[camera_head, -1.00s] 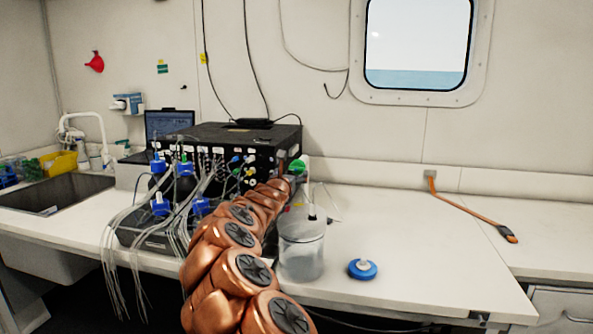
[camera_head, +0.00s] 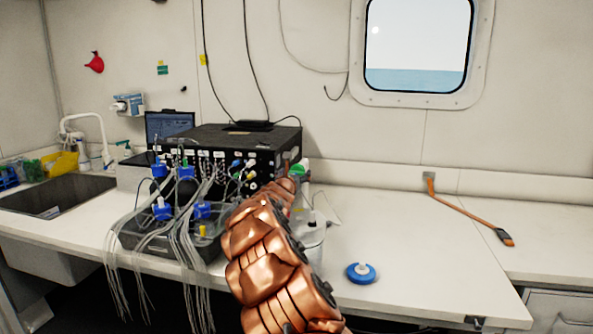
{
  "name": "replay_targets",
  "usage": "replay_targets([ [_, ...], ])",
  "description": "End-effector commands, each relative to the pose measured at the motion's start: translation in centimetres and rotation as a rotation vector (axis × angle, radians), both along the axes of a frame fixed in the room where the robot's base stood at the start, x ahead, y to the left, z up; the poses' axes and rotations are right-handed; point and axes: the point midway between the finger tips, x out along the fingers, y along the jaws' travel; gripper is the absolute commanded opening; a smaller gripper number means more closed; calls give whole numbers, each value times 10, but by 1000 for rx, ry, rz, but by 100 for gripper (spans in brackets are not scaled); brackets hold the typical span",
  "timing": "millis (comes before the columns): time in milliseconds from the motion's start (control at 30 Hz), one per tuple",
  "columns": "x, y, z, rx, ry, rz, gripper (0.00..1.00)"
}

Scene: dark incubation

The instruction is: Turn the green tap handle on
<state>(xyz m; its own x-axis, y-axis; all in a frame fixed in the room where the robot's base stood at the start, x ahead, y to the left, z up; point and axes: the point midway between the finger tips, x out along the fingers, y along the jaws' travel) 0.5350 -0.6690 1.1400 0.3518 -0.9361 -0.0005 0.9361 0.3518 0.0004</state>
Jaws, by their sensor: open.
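A green rounded piece (camera_head: 299,170), which looks like the green tap handle, shows just right of the black instrument box, at the far end of my arm. My arm reaches over the bench and covers much of the area below it. My gripper (camera_head: 289,170) is small and mostly hidden by my own arm. It is open, and only a thin copper part shows beside the left side of the green piece. I cannot tell whether they touch. What the green piece is fixed to is mostly hidden.
The black instrument box (camera_head: 225,139) stands left of my gripper, with blue-capped bottles and hanging tubes before it. A clear container (camera_head: 311,245) stands partly behind my arm.

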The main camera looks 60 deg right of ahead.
Motion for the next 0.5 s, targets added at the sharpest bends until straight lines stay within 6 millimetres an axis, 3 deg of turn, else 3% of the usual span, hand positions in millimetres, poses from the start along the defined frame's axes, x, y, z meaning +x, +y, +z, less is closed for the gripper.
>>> replay_targets([
  [500, 4, -16, 0, 0, 1, -2, 83],
])
